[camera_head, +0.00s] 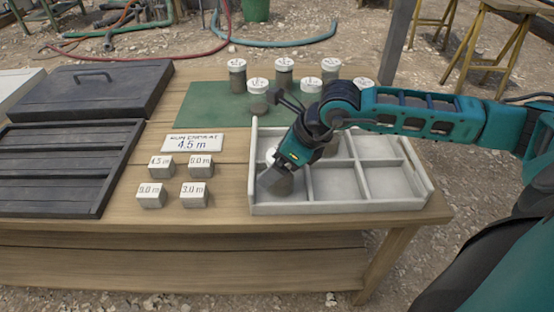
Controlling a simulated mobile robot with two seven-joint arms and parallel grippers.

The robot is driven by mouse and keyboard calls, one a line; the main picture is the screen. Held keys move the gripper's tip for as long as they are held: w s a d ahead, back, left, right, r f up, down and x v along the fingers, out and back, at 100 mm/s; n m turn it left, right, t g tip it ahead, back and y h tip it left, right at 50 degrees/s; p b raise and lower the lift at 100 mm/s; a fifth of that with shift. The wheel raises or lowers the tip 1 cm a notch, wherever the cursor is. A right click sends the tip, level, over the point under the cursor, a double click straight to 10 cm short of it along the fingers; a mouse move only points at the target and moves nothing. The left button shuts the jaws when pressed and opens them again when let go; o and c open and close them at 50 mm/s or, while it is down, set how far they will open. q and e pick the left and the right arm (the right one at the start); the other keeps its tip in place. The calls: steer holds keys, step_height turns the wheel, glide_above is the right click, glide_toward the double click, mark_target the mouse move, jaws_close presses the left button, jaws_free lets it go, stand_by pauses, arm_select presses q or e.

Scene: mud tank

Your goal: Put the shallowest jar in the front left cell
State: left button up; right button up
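The pale divided tray (340,208) stands at the table's right end, with two rows of three cells. My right arm reaches in from the right, and my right gripper (284,167) points down into the front left cell. A grey jar (275,184) is in that cell right below the gripper; its upper part is hidden. The fingertips are too hidden to show whether they grip it. Several white-lidded jars stand at the back around the green mat (212,103), among them one at the left (237,78) and one nearer (258,100). My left gripper is not in view.
A dark slatted panel (62,165) and a closed dark case (90,90) take up the left side.

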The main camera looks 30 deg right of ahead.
steer(key=shift+r, duration=0.2)
steer(key=shift+s+d+r, duration=0.1)
steer(key=shift+d+r, duration=0.05)
steer(key=shift+r, duration=0.1)
steer(key=p+v, duration=0.1)
steer(key=v, duration=1)
steer(key=shift+p, duration=0.3)
steer(key=shift+r, duration=0.15)
